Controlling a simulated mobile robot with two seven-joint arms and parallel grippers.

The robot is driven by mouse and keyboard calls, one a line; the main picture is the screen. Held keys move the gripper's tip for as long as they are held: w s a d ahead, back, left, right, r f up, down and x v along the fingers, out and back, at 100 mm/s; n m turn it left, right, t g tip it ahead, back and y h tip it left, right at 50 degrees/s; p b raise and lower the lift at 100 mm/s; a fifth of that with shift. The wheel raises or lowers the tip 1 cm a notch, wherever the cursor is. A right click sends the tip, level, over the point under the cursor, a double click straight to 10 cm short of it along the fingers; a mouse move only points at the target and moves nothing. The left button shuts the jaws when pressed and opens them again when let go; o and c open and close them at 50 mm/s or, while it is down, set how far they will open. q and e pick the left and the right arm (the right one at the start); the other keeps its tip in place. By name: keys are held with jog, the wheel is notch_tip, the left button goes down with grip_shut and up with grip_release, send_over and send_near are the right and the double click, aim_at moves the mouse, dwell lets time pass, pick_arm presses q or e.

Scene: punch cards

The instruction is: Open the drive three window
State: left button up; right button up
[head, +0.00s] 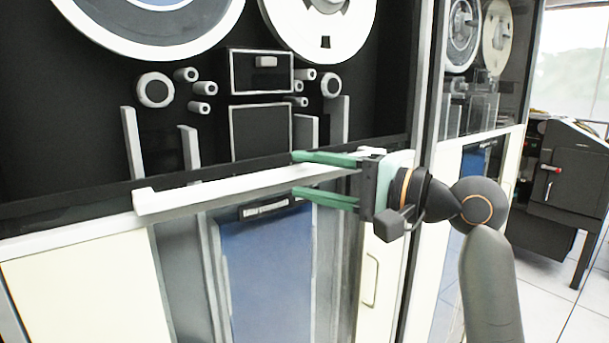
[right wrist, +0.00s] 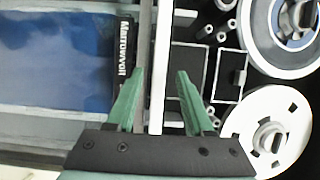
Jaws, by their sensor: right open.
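A tape drive cabinet with two reels fills the head view; its dark upper bay (head: 60,130) holds the reels. A long white bar (head: 220,190) runs across the front just below this bay, above a blue panel (head: 265,270). My right gripper (head: 296,174) is open, with one green finger above the bar and one below it. In the right wrist view the white bar (right wrist: 158,40) passes between the open fingers (right wrist: 160,73), with gaps on both sides. I cannot make out the window's glass clearly, nor a drive number. My left gripper is not in view.
A second tape drive (head: 480,100) stands to the right. Beyond it is a dark machine (head: 570,175) on legs, with white tiled floor (head: 555,290) around it. A thin handle (head: 371,280) sits on the cream panel below my right gripper.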

jog(key=v, duration=1.1)
jog(key=shift+d, duration=0.25)
jog(key=shift+f, duration=0.1)
